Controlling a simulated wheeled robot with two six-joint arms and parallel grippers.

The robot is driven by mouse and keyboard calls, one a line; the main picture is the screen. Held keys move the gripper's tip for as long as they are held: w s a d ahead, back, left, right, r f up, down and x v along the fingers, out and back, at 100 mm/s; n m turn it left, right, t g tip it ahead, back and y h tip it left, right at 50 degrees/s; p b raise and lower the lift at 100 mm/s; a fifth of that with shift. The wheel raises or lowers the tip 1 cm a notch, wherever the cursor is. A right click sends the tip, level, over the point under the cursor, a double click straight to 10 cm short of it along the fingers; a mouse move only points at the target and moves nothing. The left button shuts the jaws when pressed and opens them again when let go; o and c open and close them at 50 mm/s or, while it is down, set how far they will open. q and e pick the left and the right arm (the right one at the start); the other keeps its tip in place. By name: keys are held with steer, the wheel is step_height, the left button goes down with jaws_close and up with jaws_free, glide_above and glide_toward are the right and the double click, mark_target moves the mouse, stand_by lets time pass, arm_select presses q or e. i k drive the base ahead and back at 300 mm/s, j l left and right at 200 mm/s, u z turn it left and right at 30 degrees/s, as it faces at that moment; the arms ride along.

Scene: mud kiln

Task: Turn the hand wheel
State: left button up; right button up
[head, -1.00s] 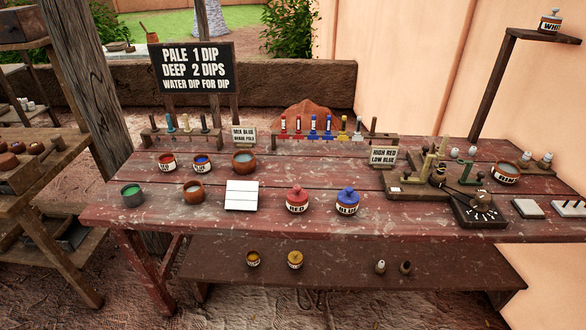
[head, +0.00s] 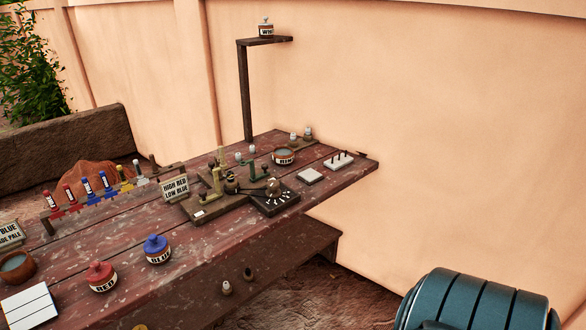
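I cannot make out a clear hand wheel in the head view. A wooden stand (head: 197,211) on the red table carries brass-coloured posts, a small dark round pot and a green bracket (head: 247,171). Beside it, at the table's front edge, lies a black dial plate (head: 283,203) with white marks and a brown round knob (head: 272,185) at its back. The parts are too small to tell whether any of them is a wheel. Neither of my grippers is in view.
The red table (head: 130,226) holds red (head: 102,278) and blue (head: 157,250) lidded jars, a bowl (head: 284,156) and pale tiles. A post with a shelf (head: 265,41) rises behind. A teal banded rounded shape (head: 478,303), unclear what, fills the bottom right.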

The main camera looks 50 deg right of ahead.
mark_target(273, 192)
steer(key=z, duration=1.4)
